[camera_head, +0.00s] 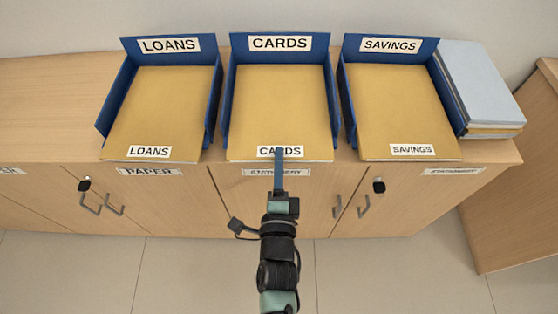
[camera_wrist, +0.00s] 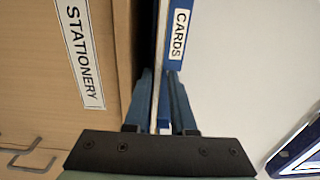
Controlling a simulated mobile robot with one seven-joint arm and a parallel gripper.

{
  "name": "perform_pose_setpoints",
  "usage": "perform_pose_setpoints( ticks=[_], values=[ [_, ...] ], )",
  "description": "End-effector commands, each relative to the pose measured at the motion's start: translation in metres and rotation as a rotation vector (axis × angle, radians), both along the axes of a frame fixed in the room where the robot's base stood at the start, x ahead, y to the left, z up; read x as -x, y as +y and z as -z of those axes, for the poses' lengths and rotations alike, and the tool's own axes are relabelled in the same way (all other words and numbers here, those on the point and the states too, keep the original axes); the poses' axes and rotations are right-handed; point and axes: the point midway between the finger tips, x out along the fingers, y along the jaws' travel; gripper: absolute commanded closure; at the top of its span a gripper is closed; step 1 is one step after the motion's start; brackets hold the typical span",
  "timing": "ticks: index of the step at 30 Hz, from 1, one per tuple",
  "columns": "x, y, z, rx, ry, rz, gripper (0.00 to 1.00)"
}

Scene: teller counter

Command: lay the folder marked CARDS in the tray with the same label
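The tan CARDS folder (camera_head: 279,110) lies flat in the blue CARDS tray (camera_head: 226,90), its labelled front edge towards me. The tray's upright back board, with its own CARDS label, shows behind it and also in the wrist view (camera_wrist: 180,35). My gripper (camera_head: 279,152) is at the middle of the folder's front edge, with its upper finger over part of the folder's label. In the wrist view my gripper (camera_wrist: 161,95) has one finger on each side of the folder's thin edge (camera_wrist: 155,90). A narrow gap shows between the edge and the right-hand finger.
The LOANS tray (camera_head: 212,100) stands to the left and the SAVINGS tray (camera_head: 345,100) to the right, each holding its matching folder. A paper stack (camera_head: 480,85) sits at the far right. The wooden counter (camera_head: 45,100) is clear at the left; cabinet doors are below.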

Motion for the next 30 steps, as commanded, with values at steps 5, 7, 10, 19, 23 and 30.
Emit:
perform_pose_setpoints(
  ticks=[5, 7, 10, 19, 23, 30],
  values=[
    [0.0, 0.0, 0.0, 0.0, 0.0, 0.0, 0.54],
    [0.0, 0.0, 0.0, 0.0, 0.0, 0.0, 0.54],
    [0.0, 0.0, 0.001, 0.0, 0.004, -0.001, 0.54],
    [0.024, 0.0, 0.002, 0.001, 0.005, 0.0, 0.54],
    [0.049, 0.001, 0.002, 0.001, 0.006, -0.001, 0.54],
    [0.096, 0.002, 0.002, 0.001, 0.004, -0.001, 0.54]
  ],
)
